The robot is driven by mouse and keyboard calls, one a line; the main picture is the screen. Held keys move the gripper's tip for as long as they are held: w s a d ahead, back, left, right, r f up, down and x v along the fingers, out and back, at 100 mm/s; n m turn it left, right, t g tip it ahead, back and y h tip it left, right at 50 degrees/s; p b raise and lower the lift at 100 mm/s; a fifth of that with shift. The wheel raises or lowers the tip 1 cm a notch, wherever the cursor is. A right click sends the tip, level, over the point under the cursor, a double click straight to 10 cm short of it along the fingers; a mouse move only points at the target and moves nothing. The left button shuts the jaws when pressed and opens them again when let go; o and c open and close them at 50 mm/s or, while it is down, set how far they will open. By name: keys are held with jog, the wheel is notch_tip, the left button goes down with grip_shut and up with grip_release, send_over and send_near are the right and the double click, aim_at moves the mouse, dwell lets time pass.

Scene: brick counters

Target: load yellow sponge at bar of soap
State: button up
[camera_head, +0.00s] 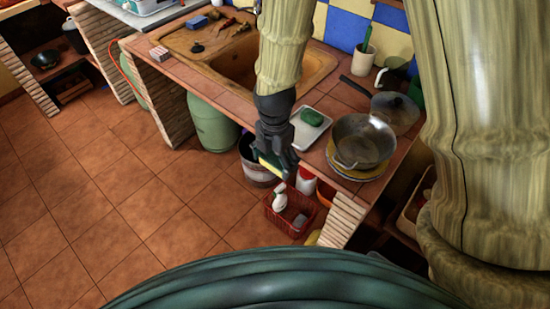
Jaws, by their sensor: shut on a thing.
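My gripper (277,158) hangs in front of the counter edge, above the floor-level containers. It is shut on the yellow sponge (269,163), which shows as a small yellow strip with a darker green side, partly hidden by the fingers. A green rounded bar (312,117), which looks like the bar of soap, lies on a pale tray (303,136) on the counter, to the right of my gripper and a little higher in the picture.
A metal pan (362,141) stands right of the tray, with another lidded pan (395,110) behind it. A brown sink (240,62) is at the back left. Below the gripper are a bucket (254,171) and a red basket (287,228). The floor at left is clear.

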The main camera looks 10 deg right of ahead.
jog(key=w+d+r+m+p, duration=0.1)
jog(key=w+d, duration=0.1)
jog(key=w, duration=0.1)
jog(key=w+d+r+m+p, duration=0.1)
jog(key=w+d+m+p, duration=0.1)
jog(key=w, duration=0.2)
jog(key=w+d+r+m+p, duration=0.1)
jog(key=w+d+p, duration=0.1)
jog(key=w, duration=0.2)
jog(key=shift+d+r+m, duration=0.1)
jog(key=shift+r+m, duration=0.1)
jog(key=shift+m, duration=0.1)
jog(key=m+p, duration=0.4)
send_near(310, 115)
jog(key=shift+f+b, duration=2)
jog(key=shift+f, duration=0.85)
jog(key=shift+f, duration=0.55)
jog(key=shift+r+p, duration=2.2)
jog(key=shift+r, duration=1.35)
